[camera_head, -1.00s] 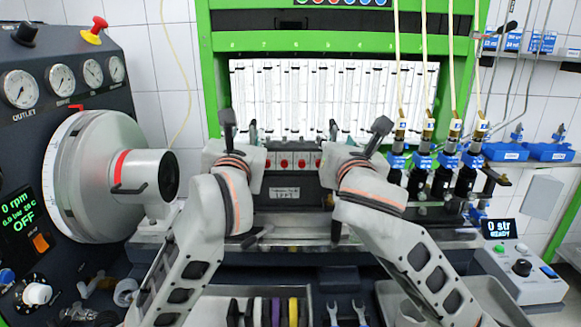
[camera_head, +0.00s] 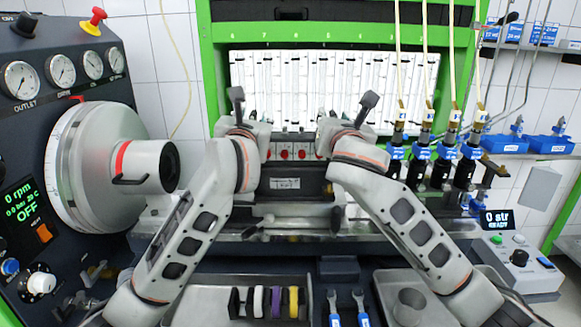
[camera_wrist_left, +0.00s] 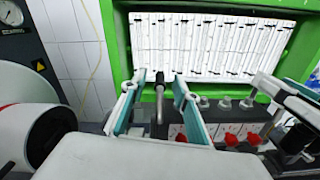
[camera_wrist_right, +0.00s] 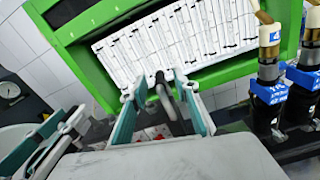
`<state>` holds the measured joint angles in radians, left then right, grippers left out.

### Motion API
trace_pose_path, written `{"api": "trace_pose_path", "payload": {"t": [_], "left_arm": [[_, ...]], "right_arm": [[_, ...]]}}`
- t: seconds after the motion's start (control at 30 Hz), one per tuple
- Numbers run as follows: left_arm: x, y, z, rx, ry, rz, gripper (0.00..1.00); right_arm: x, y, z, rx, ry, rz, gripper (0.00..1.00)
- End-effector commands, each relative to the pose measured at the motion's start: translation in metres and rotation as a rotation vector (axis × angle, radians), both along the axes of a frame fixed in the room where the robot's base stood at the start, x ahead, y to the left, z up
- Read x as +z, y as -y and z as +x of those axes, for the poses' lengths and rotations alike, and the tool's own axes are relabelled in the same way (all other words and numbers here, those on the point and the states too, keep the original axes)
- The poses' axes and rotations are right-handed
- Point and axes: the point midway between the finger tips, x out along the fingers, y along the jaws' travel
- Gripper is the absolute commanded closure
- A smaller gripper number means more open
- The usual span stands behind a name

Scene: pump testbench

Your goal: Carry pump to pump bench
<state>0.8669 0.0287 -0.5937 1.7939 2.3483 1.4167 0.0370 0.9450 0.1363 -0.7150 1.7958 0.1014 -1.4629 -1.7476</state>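The pump (camera_head: 288,184), a dark block with a pale label and red caps along its top, sits on the bench's front ledge below the white gauge-tube panel. Its red caps also show in the left wrist view (camera_wrist_left: 232,139). My left gripper (camera_head: 253,116) is above its left part, and my right gripper (camera_head: 329,118) is above its right part. In the left wrist view the left fingers (camera_wrist_left: 158,103) stand apart. In the right wrist view the right fingers (camera_wrist_right: 158,105) are also apart. Neither pair visibly holds the pump. The green pump bench (camera_head: 213,75) rises behind. My wrists partly hide the pump's ends.
A round grey drive housing (camera_head: 95,170) stands close on the left. Several blue-collared injectors (camera_head: 445,155) with hoses are on the right. A tray (camera_head: 205,300) with coloured rings and blue-handled tools (camera_head: 347,312) lie in front. A control box (camera_head: 520,262) is at right.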

Motion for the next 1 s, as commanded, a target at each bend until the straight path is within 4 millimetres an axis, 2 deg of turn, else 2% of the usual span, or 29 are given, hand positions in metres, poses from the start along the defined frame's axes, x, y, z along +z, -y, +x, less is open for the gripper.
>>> {"api": "trace_pose_path", "payload": {"t": [0.17,0.47,0.57,0.6,0.9,1.0], "left_arm": [[0.0003,-0.0005,0.011,0.001,0.001,0.001,0.7],[0.0001,-0.0004,0.0122,0.0,0.001,0.0,0.7],[-0.0001,-0.0003,0.0121,0.0,0.0,0.0,0.96],[-0.0001,-0.0003,0.0121,0.0,0.0,0.0,1.0],[-0.0002,-0.0002,0.012,0.0,0.0,0.0,1.0],[0.0055,-0.0004,0.0111,0.0,0.011,0.0,1.0]], "right_arm": [[0.0001,0.0,0.011,0.0,0.0,0.0,0.7],[0.0001,-0.0001,0.0121,0.0,0.0,0.0,0.7],[0.0001,-0.0001,0.012,0.0,0.0,0.0,0.96],[0.0001,-0.0001,0.012,0.0,0.0,0.0,1.0],[0.0,0.0,0.012,0.0,0.0,0.0,1.0],[0.005,0.0003,0.0112,0.0,0.008,0.003,1.0]]}}
